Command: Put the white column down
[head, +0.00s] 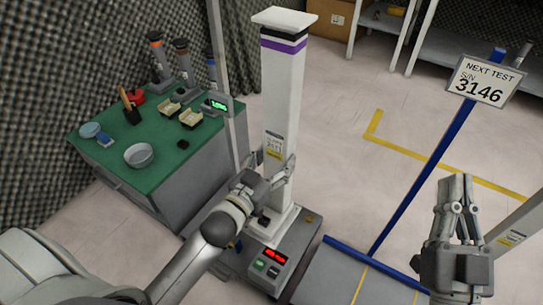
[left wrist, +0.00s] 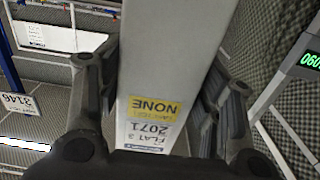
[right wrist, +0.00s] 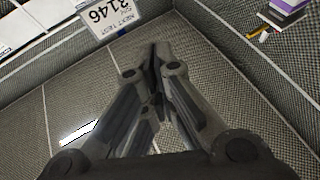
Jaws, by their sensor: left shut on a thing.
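The white column (head: 280,100) stands upright in the middle of the head view. It has a flat white top plate, a black and a purple band, and a yellow and white label. My left gripper (head: 273,168) is shut on its lower part, a finger on either side; the column and its label also fill the middle of the left wrist view (left wrist: 175,60). The column's base plate (head: 285,222) is over the grey machine (head: 262,262) with a red display. I cannot tell whether it touches the machine. My right gripper (head: 456,182) is shut and empty, away from the column.
A green-topped bench (head: 100,150) with bowls and tools stands at the left. A blue-framed bay (head: 432,165) with a "NEXT TEST 3146" sign (head: 482,82) lies at the right. A thin grey post (head: 222,80) rises close beside the column. Open floor lies behind.

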